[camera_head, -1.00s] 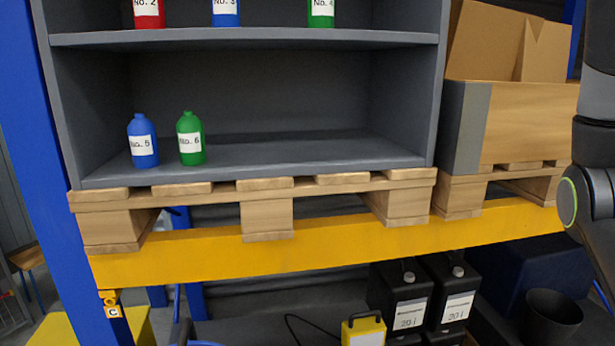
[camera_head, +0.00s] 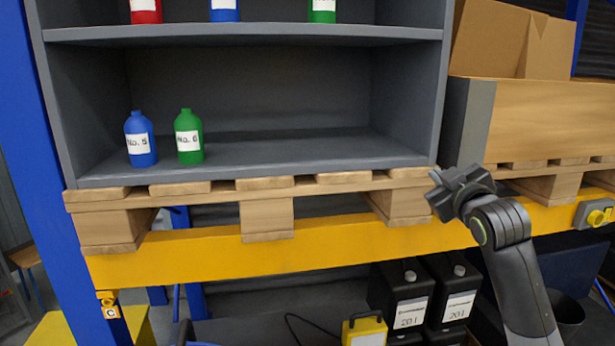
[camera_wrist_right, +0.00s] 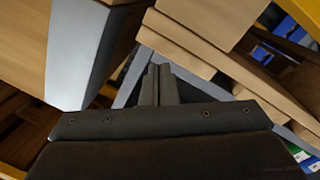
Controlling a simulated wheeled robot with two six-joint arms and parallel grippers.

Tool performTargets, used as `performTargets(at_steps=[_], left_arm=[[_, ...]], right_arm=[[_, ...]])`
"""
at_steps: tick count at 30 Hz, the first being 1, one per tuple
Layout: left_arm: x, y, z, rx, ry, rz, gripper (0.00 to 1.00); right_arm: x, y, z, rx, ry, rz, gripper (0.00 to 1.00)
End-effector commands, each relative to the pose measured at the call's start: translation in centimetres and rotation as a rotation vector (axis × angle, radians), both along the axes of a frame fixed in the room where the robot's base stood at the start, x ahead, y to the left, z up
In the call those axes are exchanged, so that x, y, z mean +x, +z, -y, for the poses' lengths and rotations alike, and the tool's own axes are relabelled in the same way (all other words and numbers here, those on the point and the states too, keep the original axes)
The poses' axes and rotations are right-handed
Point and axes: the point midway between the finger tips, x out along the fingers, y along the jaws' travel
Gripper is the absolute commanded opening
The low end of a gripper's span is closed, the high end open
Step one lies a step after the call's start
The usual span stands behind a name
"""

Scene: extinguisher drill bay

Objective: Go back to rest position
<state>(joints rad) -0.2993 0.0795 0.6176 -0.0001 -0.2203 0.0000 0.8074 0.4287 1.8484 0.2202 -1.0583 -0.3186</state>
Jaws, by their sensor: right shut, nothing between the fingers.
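My right gripper (camera_head: 440,194) is at the right of the head view, in front of the pallet edge below the shelf's right corner. Its fingers are shut and empty; they also show close together in the right wrist view (camera_wrist_right: 158,84). My left gripper is not in view. A blue bottle labelled No. 5 (camera_head: 140,140) and a green bottle labelled No. 6 (camera_head: 189,138) stand upright on the lower shelf at left, well apart from the gripper.
The grey shelf unit (camera_head: 290,160) stands on a wooden pallet (camera_head: 266,184) above a yellow beam (camera_head: 300,249). A large crate (camera_head: 545,120) is at right. Black canisters (camera_head: 402,291) and a yellow box (camera_head: 365,330) sit below. Open space lies in front of the beam.

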Motion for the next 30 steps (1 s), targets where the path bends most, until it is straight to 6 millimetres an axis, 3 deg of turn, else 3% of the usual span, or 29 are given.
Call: performTargets(at_steps=[1,6,11,15,22,27,30], left_arm=[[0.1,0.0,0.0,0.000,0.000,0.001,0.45],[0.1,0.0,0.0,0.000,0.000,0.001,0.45],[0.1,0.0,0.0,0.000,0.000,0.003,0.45],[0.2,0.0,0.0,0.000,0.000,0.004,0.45],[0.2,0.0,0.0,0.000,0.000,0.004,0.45],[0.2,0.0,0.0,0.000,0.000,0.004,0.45],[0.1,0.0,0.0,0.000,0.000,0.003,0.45]], right_arm=[[-0.8,-4.0,0.2,0.016,-0.010,-0.067,0.00],[-4.6,-15.0,1.1,0.070,-0.056,-0.260,0.00],[-10.0,-24.0,1.9,0.128,-0.114,-0.441,0.00],[-16.0,-30.7,2.6,0.180,-0.177,-0.594,0.00],[-27.4,-38.8,3.5,0.267,-0.305,-0.837,0.00],[-35.3,-42.0,3.8,0.324,-0.407,-0.984,0.00],[-38.9,-43.0,3.9,0.346,-0.457,-1.049,0.00]])
